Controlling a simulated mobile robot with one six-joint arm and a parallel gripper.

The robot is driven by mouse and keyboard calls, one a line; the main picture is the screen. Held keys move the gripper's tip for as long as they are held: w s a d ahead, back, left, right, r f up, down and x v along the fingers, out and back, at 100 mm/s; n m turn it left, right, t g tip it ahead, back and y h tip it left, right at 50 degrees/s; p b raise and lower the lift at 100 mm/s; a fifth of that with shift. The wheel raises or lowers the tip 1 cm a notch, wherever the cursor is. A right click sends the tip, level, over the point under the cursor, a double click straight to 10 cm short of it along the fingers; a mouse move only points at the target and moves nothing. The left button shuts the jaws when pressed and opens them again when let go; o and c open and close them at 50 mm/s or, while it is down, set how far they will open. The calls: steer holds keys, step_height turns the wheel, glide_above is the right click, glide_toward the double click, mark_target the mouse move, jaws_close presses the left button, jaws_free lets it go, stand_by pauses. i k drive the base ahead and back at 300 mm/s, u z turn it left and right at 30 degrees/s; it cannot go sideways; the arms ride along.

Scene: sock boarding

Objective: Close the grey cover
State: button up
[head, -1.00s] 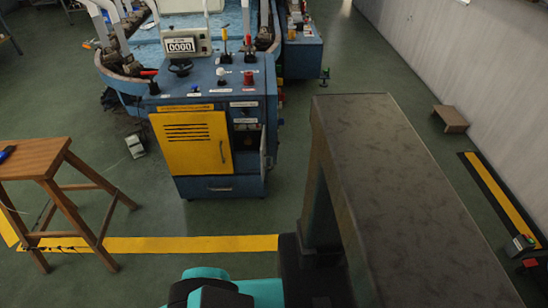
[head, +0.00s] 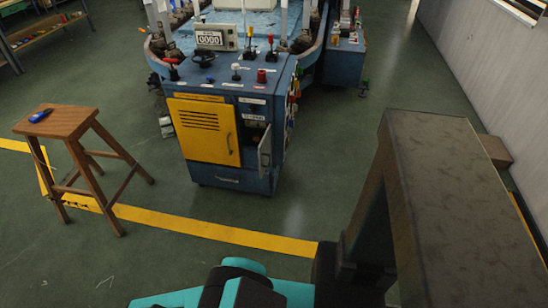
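The grey cover (head: 265,147) is a small narrow door on the front right of the blue control cabinet (head: 228,180). It stands swung open, out from the cabinet front, near the right corner. Behind it a dark recess (head: 254,134) shows, with contents too small to make out. The yellow door (head: 204,131) to its left is shut. My gripper is not in view; only a teal and black part of my own body shows at the bottom, well short of the cabinet.
A wooden stool (head: 72,123) with a blue object (head: 41,116) on it stands at the left. A yellow floor line (head: 215,232) crosses before the cabinet. A large dark grey column and slab fills the right. The green floor between is clear.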

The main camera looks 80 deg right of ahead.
mark_target(265, 148)
steer(key=k, duration=0.95)
steer(key=u, duration=0.3)
steer(key=i, duration=0.1)
steer(key=z, duration=2.4)
steer(key=i, duration=1)
